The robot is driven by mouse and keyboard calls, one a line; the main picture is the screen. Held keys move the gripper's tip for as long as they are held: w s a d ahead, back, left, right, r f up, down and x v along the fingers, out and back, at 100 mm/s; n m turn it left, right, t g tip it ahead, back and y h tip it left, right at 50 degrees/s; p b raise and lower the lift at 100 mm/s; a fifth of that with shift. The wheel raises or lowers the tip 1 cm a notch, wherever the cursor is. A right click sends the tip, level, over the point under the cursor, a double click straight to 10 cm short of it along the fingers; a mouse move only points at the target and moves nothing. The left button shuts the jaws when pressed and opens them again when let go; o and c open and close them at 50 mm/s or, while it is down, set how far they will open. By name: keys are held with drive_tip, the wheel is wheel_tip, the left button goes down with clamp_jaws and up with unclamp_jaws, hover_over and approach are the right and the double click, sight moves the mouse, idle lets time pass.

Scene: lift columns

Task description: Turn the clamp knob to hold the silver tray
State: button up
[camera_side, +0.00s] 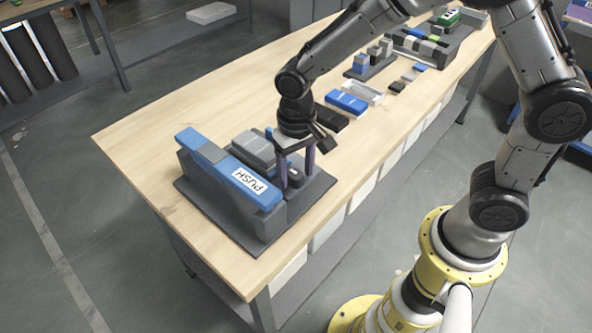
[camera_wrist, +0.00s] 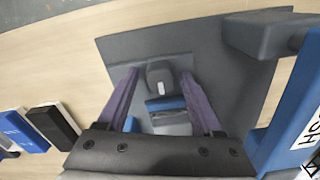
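The dark clamp knob (camera_wrist: 158,77) has a pale mark on its top and stands on a dark grey base plate (camera_wrist: 228,55). My gripper (camera_wrist: 159,75) is open, with its two purple fingers on either side of the knob and a visible gap at each. In the side view my gripper (camera_side: 297,168) points down at the right part of the fixture. A grey block (camera_side: 252,149) lies behind the blue bar; I cannot tell whether it is the silver tray. In the wrist view, a blue and grey piece (camera_wrist: 165,104) shows between the fingers, partly hidden by the gripper body.
A blue bar labelled PUSH (camera_side: 230,172) runs along the front of the fixture, close to my gripper. A black block (camera_side: 331,118), a blue box (camera_side: 346,102) and a pale open tray (camera_side: 363,93) lie farther along the wooden table (camera_side: 150,130). Its left end is clear.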

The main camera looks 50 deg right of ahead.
drive_tip(key=shift+r, duration=3.5)
